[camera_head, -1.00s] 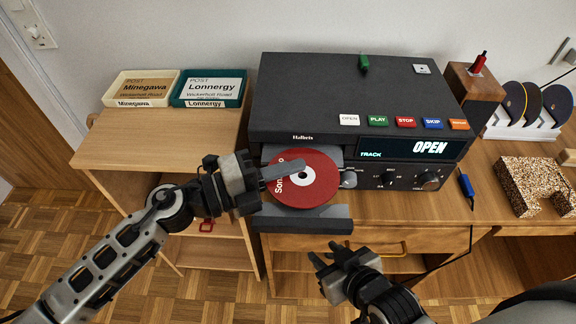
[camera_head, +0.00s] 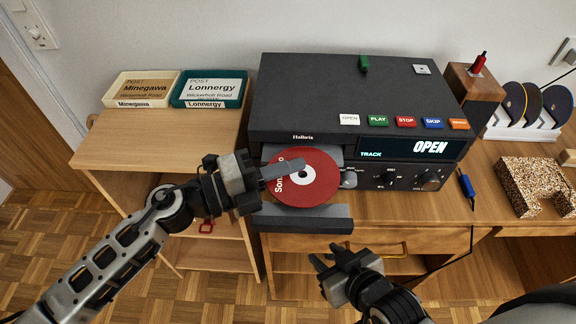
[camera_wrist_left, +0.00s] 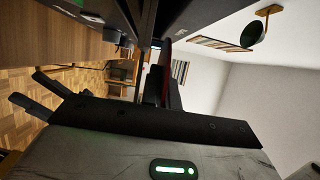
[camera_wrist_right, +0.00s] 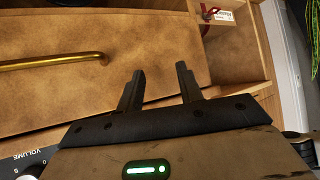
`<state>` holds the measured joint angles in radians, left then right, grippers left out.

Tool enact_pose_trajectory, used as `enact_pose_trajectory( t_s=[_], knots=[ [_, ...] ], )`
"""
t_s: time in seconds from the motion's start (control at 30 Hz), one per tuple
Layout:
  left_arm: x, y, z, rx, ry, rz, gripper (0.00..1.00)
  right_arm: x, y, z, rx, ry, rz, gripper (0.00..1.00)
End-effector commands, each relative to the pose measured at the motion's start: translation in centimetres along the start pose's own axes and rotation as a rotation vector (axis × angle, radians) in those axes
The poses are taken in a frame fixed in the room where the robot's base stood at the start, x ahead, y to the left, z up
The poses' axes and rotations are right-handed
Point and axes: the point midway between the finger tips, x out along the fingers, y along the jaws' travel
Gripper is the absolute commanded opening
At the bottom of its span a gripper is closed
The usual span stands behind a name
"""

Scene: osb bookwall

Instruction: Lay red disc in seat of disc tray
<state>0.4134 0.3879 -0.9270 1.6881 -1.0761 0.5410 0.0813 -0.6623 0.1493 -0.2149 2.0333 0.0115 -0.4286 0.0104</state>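The red disc (camera_head: 318,180), with a white centre and lettering, lies flat over the dark disc tray (camera_head: 304,218) that sticks out of the player's front. It covers the tray's seat, and I cannot tell whether it touches it. My left gripper (camera_head: 290,171) reaches in from the left with a finger over the disc's left part. In the left wrist view the fingers (camera_wrist_left: 160,80) are close together at the disc's thin red edge (camera_wrist_left: 166,50). My right gripper (camera_head: 322,258) is open and empty, below and in front of the tray; its parted fingers (camera_wrist_right: 160,80) face the drawer.
The black player (camera_head: 340,95) shows OPEN on its display, above a second unit with knobs. Two letter trays (camera_head: 142,88) stand at the left. A disc rack (camera_head: 530,128), a speckled block (camera_head: 530,180) and a blue marker (camera_head: 466,185) are at the right. The left cabinet top is mostly clear.

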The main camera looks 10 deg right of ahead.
Motion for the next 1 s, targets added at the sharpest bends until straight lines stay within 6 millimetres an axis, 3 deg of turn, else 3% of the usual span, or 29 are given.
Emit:
enact_pose_trajectory(
  t_s=[0.03, 0.27, 0.4, 1.0],
  knots=[
    [-0.30, 2.16, -0.44, -0.003, 0.003, 0.037, 0.00, 0.13, 0.02, 0.18, 0.000, 0.000, 0.000, 0.36],
    [-0.31, 2.18, -0.44, -0.003, 0.002, 0.037, 0.00, 0.15, 0.04, 0.20, 0.000, 0.000, 0.001, 0.36],
    [-0.31, 2.18, -0.44, -0.004, 0.002, 0.037, 0.28, 0.16, 0.04, 0.20, 0.001, 0.000, 0.001, 0.36],
    [-0.31, 2.18, -0.44, -0.004, 0.002, 0.037, 0.28, 0.26, -0.02, 0.00, 0.006, 0.004, 0.002, 0.36]
  ],
)
